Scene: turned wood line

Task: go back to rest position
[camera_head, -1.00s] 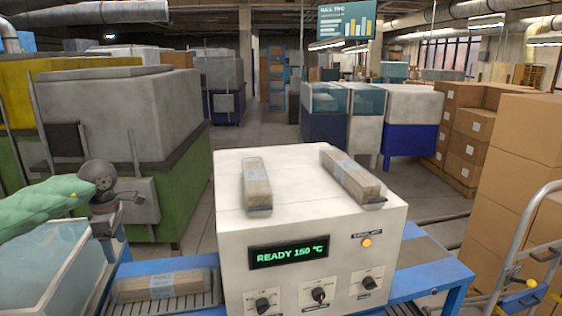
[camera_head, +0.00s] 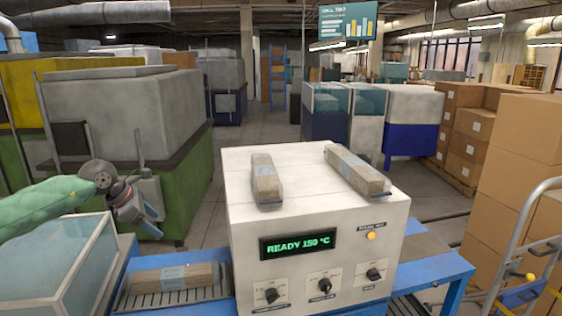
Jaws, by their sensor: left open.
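My left gripper (camera_head: 150,222) is at the left of the head view, at the end of an arm in a green sleeve. It is open and empty, tilted down to the right, in the air above the left side of the blue conveyor frame and left of the white machine (camera_head: 322,220). The machine's display reads READY 150 °C. Two banded wood bundles lie on its top, a left one (camera_head: 266,180) and a right one (camera_head: 357,172). A third bundle (camera_head: 174,278) lies on the rollers left of the machine. My right gripper is not in view.
A clear-sided box (camera_head: 75,262) stands at lower left, below my left arm. A hand truck (camera_head: 515,255) and stacked cartons (camera_head: 515,165) stand on the right. A green-based machine (camera_head: 185,185) is behind the gripper. The floor aisle behind the white machine is free.

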